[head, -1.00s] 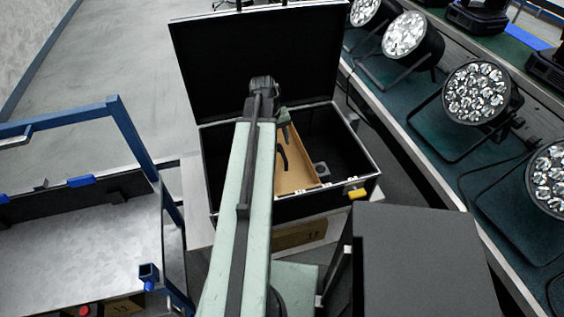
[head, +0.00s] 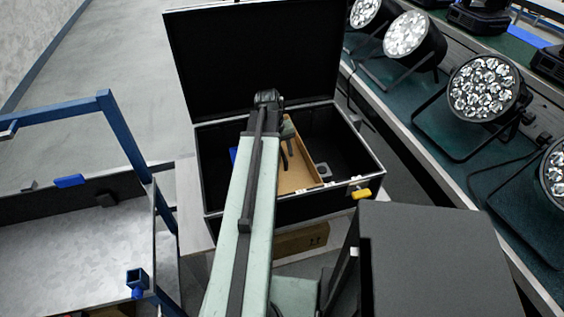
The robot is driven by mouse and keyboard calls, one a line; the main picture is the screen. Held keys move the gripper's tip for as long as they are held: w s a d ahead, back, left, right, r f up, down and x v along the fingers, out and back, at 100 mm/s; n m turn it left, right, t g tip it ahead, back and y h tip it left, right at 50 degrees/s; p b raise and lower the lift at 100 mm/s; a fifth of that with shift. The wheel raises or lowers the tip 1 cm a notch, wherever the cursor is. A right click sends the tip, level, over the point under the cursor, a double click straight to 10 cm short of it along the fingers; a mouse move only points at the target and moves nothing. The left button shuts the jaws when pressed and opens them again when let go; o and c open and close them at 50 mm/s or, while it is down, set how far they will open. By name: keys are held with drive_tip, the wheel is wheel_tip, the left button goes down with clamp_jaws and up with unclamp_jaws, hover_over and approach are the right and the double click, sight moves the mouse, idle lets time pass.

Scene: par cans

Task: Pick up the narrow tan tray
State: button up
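The narrow tan tray (head: 299,177) lies inside an open black case (head: 345,172). Its right wall and front end show, while my arm covers much of its left side. My gripper (head: 285,160) points down over the tray's inner area, near its far half. Its dark fingers are small and partly hidden by the arm. I cannot tell whether they are open, or whether they touch the tray.
The case lid (head: 255,55) stands upright behind. A yellow piece (head: 361,193) sits at the case's front right. A blue-framed cart (head: 125,130) is at left, a dark grey box (head: 430,255) at front right. Par cans (head: 486,88) line the right-hand bench.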

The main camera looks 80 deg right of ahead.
clamp_jaws()
idle(1.3)
